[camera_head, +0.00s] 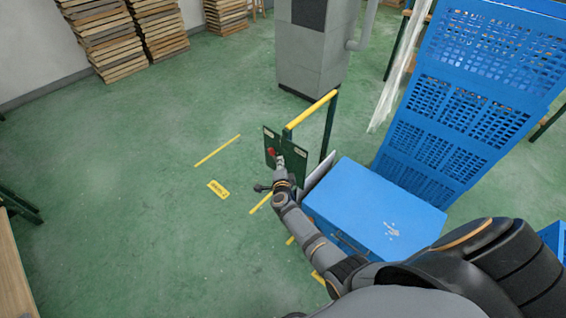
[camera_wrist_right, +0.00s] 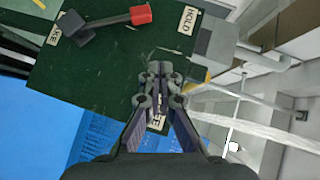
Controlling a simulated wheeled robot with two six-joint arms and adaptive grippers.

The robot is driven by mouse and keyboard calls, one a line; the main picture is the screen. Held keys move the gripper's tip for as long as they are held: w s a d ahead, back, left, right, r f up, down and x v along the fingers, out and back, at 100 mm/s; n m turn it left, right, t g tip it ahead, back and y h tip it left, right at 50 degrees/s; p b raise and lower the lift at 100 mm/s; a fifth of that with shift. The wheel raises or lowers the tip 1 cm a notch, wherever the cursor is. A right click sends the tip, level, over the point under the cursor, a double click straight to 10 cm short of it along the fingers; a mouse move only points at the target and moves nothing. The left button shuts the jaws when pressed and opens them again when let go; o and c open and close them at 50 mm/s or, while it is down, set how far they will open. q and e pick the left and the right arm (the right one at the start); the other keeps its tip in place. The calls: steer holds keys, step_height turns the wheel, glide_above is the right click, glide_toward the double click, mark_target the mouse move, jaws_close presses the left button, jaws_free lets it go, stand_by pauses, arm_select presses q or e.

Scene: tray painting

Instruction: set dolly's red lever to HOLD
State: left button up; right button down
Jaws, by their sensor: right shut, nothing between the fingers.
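The dolly's dark green lever panel (camera_head: 269,141) stands below a yellow handle bar (camera_head: 311,109) in the head view. The lever's red knob (camera_head: 271,152) shows on it. In the right wrist view, the red knob (camera_wrist_right: 141,14) is at the end of a dark lever arm (camera_wrist_right: 100,24) that points toward the HOLD label (camera_wrist_right: 187,20). A small gap separates knob and label. My right gripper (camera_wrist_right: 160,72) is shut and empty in front of the panel, apart from the knob. It also shows in the head view (camera_head: 280,163), small, close to the panel. My left gripper is out of view.
A blue crate (camera_head: 350,200) stands right beside my right forearm. Tall blue perforated crates (camera_head: 440,120) are behind it. A grey cabinet (camera_head: 312,60) stands at the back. The green floor to the left is clear, with yellow markings (camera_head: 218,189).

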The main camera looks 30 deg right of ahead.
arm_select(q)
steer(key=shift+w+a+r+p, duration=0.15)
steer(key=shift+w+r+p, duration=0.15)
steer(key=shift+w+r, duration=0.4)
arm_select(e)
steer(key=v, duration=0.3)
steer(key=shift+a+r, duration=0.15)
steer(key=shift+a, duration=0.05)
steer(key=s+a+f+n+g+y, duration=0.25)
steer(key=s+f+n, duration=0.35)
steer(key=s+f, duration=0.4)
steer(key=s+a+f+n+g+y, duration=0.1)
steer(key=s+f+n+g+y, duration=0.15)
steer(key=s+f+n, duration=0.7)
steer(key=s+d+f+n+g, duration=0.1)
steer(key=s+f, duration=0.4)
steer(key=s, duration=0.5)
steer(key=s+d+f+n+g, duration=0.2)
steer(key=s+f+g, duration=0.2)
steer(key=s, duration=0.6)
steer(key=s+d+f+n+g, duration=0.1)
steer(key=s+f+n+g, duration=0.1)
steer(key=s+f, duration=0.4)
steer(key=s+g, duration=0.1)
steer(key=s, duration=0.4)
steer(key=shift+d, duration=0.35)
